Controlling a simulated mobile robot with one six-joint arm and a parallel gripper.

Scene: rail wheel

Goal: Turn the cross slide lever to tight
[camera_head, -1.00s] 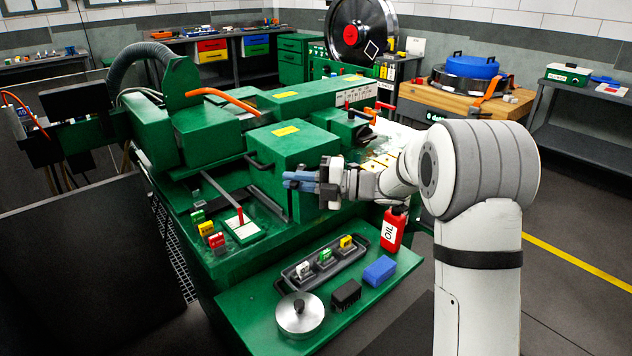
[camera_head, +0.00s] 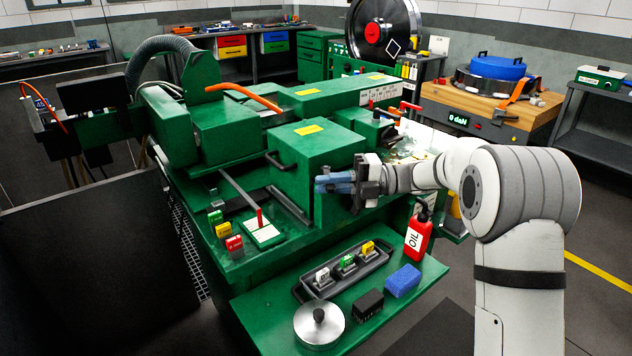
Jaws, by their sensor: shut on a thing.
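My gripper (camera_head: 326,184) is in front of the large green box (camera_head: 300,167) on the machine. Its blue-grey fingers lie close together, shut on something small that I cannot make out. A lever with a red end (camera_head: 260,217) stands by a small white plate (camera_head: 265,234), left of and below my gripper and apart from it. A grey bar (camera_head: 236,192) runs back from it along the machine. Which control is the cross slide lever, and where its tight mark lies, is too small to tell.
A green shelf in front (camera_head: 262,334) bears a black tray (camera_head: 311,292), a blue block (camera_head: 403,280), a black block (camera_head: 368,303) and a round metal piece (camera_head: 319,324). A red oil bottle (camera_head: 418,238) stands under my arm. Small coloured blocks (camera_head: 223,230) sit left of the plate.

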